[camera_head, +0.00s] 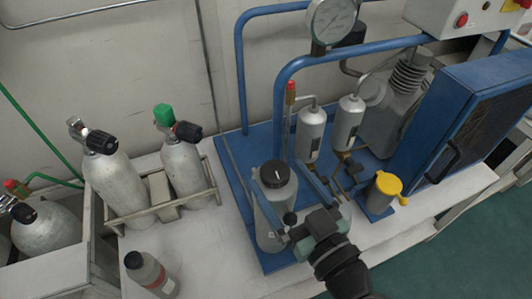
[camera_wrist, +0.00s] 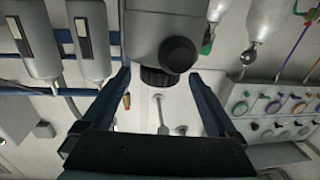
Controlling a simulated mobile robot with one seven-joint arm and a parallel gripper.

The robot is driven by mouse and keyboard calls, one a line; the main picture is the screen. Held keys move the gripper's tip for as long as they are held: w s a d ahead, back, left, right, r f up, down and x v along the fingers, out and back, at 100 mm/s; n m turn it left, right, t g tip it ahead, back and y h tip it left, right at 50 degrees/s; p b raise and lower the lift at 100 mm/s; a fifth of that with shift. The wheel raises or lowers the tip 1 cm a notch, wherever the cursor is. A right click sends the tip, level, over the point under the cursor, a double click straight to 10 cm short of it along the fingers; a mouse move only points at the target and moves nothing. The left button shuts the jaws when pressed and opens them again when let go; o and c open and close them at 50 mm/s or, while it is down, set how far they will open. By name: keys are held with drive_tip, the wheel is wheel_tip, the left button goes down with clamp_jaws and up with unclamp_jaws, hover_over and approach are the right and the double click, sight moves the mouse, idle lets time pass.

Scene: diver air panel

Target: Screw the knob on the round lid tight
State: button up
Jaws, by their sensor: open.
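A grey canister (camera_head: 262,222) stands on the blue skid, with a round black top (camera_head: 274,173) bearing a white mark. I take this top as the knob on the round lid. A small black ball-shaped part (camera_head: 290,218) shows in front of the canister. My gripper (camera_head: 293,200) is open and empty in front of the canister, its blue fingers pointing towards it. In the wrist view, which looks upside down, a grey body (camera_wrist: 140,40) carries a round black part (camera_wrist: 177,54) and a ridged black part (camera_wrist: 158,77). The ridged part appears between the fingers; contact cannot be told.
A yellow-topped container (camera_head: 385,183) stands right of my gripper. Grey cylinders (camera_head: 312,130) and blue rails (camera_head: 285,75) rise behind. Silver tanks (camera_head: 120,185) sit in a rack at the left. A small bottle (camera_head: 150,273) stands front left. Bare bench (camera_head: 215,260) lies beside it.

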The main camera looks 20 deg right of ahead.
sight(268, 161)
drive_tip(key=w, duration=0.6)
drive_tip(key=shift+a, duration=0.4)
drive_tip(key=c, duration=1.4)
drive_tip(key=shift+p, duration=0.4)
